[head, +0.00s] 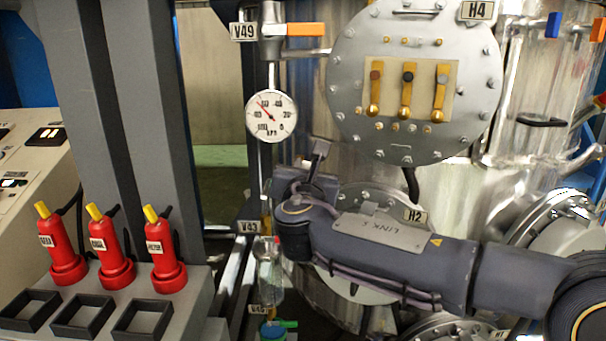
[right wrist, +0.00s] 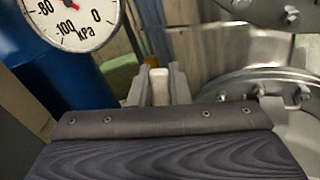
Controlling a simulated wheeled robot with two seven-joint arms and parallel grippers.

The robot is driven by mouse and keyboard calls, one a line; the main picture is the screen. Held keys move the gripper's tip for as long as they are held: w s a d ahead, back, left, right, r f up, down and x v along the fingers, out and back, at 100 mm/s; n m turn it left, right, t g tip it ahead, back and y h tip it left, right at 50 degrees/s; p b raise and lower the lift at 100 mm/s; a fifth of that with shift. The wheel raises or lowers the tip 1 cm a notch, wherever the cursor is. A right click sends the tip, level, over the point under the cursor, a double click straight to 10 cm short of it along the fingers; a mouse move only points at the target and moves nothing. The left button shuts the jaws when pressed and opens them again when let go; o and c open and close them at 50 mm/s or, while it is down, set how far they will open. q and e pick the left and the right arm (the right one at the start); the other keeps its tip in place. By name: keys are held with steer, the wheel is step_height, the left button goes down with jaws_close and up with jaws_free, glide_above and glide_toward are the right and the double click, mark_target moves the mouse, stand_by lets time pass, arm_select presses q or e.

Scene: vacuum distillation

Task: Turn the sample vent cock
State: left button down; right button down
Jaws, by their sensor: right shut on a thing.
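My right arm comes in from the right in the head view. Its gripper (head: 316,158) points away from the camera beside the vertical sample pipe and is partly hidden by my wrist. In the right wrist view the fingers of the gripper (right wrist: 160,76) are closed on the two sides of a pale, block-like handle (right wrist: 159,88). I cannot tell from these frames how far this handle is turned, and the cock body behind it is hidden. A V43 label (head: 249,227) is just left of my wrist. My left gripper is not in view.
A pressure gauge (head: 271,116) is close above left of my wrist. An orange-handled valve (head: 305,29) labelled V49 is higher up. A round flanged plate (head: 415,50) with yellow levers is behind. Red bottle-shaped items (head: 113,257) stand on a grey stand at left.

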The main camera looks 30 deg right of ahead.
steer(key=s+d+f+m+b, duration=0.2)
steer(key=d+f+m+b, duration=0.2)
steer(key=m+b, duration=1.1)
steer(key=shift+s+f+m+b, duration=0.35)
steer(key=shift+f+b, duration=0.75)
steer(key=shift+b, duration=2)
steer(key=shift+w, duration=0.1)
steer(key=c, duration=1.4)
jaws_free()
steer(key=shift+o, duration=0.2)
steer(key=shift+r, duration=0.1)
steer(key=v, duration=0.8)
steer(key=shift+w, duration=0.1)
